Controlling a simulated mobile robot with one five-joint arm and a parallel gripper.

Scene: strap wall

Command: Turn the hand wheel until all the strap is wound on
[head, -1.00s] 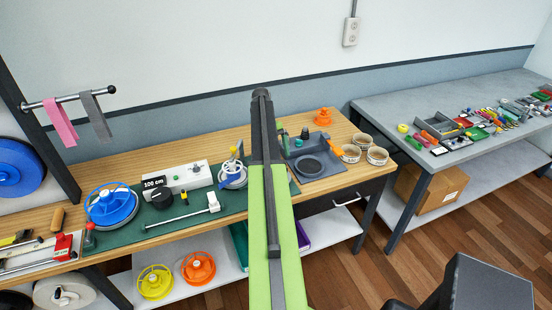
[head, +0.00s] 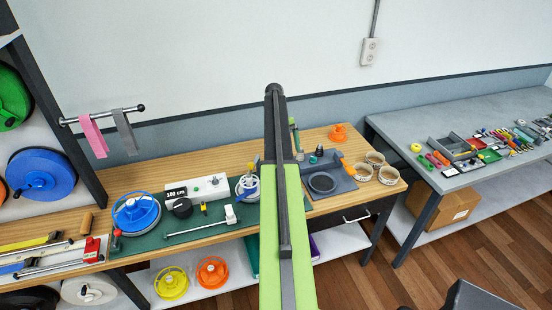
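A blue spoked wheel (head: 136,214) lies on the green mat (head: 150,243) at the left of the wooden bench. A smaller pale wheel (head: 246,188) stands farther right on the mat, partly hidden behind my green and black arm. I cannot tell from here which one is the hand wheel. A white box with a "100 cm" display (head: 176,192) and a black knob sits between them. Pink (head: 94,136) and grey (head: 125,131) straps hang from a wall bar. No strap is clearly visible on either wheel. My gripper is not visible.
A grey table (head: 440,111) with many small parts stands at the right. Yellow (head: 171,284) and orange (head: 212,273) reels lie on the lower shelf. Large reels (head: 42,176) fill the left rack.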

